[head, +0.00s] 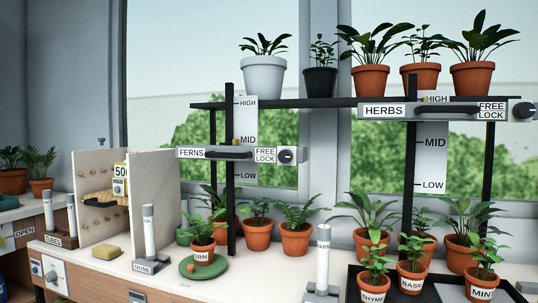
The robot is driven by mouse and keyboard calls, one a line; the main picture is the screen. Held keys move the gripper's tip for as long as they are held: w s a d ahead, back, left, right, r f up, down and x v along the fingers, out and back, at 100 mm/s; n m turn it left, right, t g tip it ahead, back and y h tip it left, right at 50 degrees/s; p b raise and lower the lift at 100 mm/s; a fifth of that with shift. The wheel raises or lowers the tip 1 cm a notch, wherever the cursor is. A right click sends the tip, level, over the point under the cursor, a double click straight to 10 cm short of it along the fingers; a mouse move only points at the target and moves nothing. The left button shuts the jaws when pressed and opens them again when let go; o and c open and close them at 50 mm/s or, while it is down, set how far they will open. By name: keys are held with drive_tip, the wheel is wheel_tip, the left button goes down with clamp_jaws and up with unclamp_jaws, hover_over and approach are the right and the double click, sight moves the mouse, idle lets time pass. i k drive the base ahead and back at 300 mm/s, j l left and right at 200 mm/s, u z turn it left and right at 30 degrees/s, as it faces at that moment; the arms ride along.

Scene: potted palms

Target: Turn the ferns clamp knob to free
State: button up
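The ferns clamp knob (287,156) is a small dark round knob at the right end of the grey ferns bar (215,153). A label beside it reads FREE above LOCK (265,155). The knob is too small to tell which word it points to. The bar carries a FERNS label and a dark handle, and it sits just below MID on the white HIGH-MID-LOW scale (245,118). My gripper is not in view, and nothing is touching the knob.
A similar herbs bar (450,111) with its own knob (523,110) sits near HIGH at right. Potted plants line the black top shelf (345,103). More pots stand below, including a fern on a green saucer (188,268). A pale wooden rack (150,190) stands at left.

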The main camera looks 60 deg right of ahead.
sight(285, 156)
drive_tip(key=z, duration=1.55)
drive_tip(key=i+l+z, duration=0.4)
drive_tip(key=i+l, duration=0.2)
drive_tip(key=i, duration=0.15)
